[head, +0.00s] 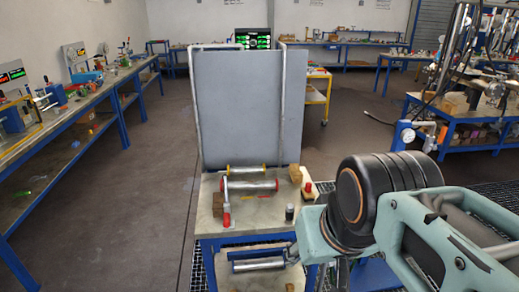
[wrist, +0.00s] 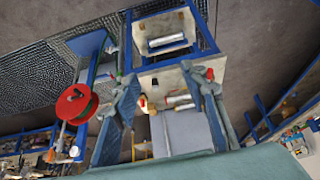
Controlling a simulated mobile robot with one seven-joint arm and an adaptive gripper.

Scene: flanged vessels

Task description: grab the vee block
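My gripper (wrist: 160,76) shows in the wrist view with its two fingers spread wide and nothing between them. It is over the small work table (head: 205,188), apart from the things on it. Two brown blocks stand on this table in the head view, one at the front left (head: 218,204) and one toward the back right (head: 295,173). Either may be the vee block; I cannot tell, as no groove is clear at this size. In the wrist view the blocks are too small and partly hidden by the fingers.
A flanged metal cylinder (head: 250,186) lies mid-table, with a yellow-ended one (head: 246,169) behind. A red-handled tool (head: 227,217) and a small dark cylinder (head: 289,212) stand nearby. A tall grey panel (head: 245,110) rises behind. Another cylinder (head: 258,264) lies on the lower shelf.

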